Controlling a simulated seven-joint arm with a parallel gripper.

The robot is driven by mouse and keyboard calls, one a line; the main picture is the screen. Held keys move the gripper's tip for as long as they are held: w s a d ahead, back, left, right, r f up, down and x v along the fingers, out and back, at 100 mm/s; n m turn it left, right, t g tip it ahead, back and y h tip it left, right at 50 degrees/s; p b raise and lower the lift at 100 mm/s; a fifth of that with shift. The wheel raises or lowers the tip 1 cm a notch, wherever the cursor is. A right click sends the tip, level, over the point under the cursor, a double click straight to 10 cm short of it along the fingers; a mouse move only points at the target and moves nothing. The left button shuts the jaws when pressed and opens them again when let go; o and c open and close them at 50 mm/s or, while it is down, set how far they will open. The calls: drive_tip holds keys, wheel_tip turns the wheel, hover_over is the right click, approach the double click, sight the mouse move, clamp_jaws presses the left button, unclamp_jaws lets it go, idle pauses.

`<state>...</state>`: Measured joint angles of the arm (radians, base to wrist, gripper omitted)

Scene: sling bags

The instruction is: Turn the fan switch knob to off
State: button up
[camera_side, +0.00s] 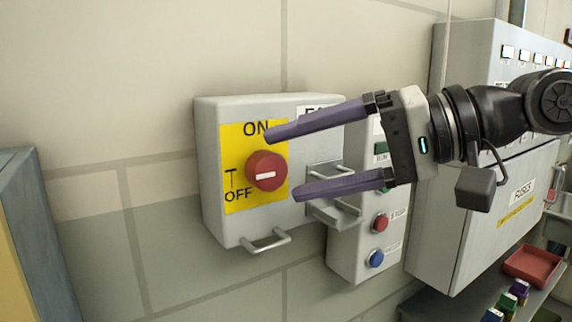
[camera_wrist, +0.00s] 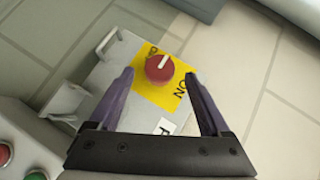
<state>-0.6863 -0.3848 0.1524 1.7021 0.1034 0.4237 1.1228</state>
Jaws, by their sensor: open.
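The red fan switch knob (camera_side: 266,171) sits on a yellow plate (camera_side: 240,203) on a grey wall box (camera_side: 215,130). ON is printed above it and OFF at lower left. Its white mark lies about level in the side view, not lined up with either word. My gripper (camera_side: 282,168) is open, with purple fingers pointing at the box, one above and one below the knob's height. In the wrist view the knob (camera_wrist: 158,72) shows between the spread fingertips (camera_wrist: 159,75). No contact shows, and the gap in depth is hard to tell.
Metal handles (camera_side: 265,241) stick out from the box's bottom and right side. To the right are a panel with push buttons (camera_side: 381,223) and a large fuse cabinet (camera_side: 480,220). A shelf below holds a red tray (camera_side: 532,266).

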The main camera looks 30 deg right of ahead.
drive_tip(key=v, duration=1.1)
drive_tip(key=shift+d+r, duration=0.1)
drive_tip(key=w+d+f+m+h, duration=0.2)
drive_tip(key=d+f+h, duration=0.4)
drive_tip(key=d+f, duration=0.6)
drive_tip(key=s+d+f+n+g+h, duration=0.1)
drive_tip(key=s+d+f+n+g, duration=0.1)
drive_tip(key=f, duration=0.7)
drive_tip(key=s+d+f+n+g+h, duration=0.2)
drive_tip(key=s+d+f+n, duration=0.3)
drive_tip(key=f, duration=0.5)
drive_tip(key=shift+s+d+n+g+h, duration=0.35)
drive_tip(key=shift+s+g, duration=0.25)
drive_tip(key=shift+s, duration=0.4)
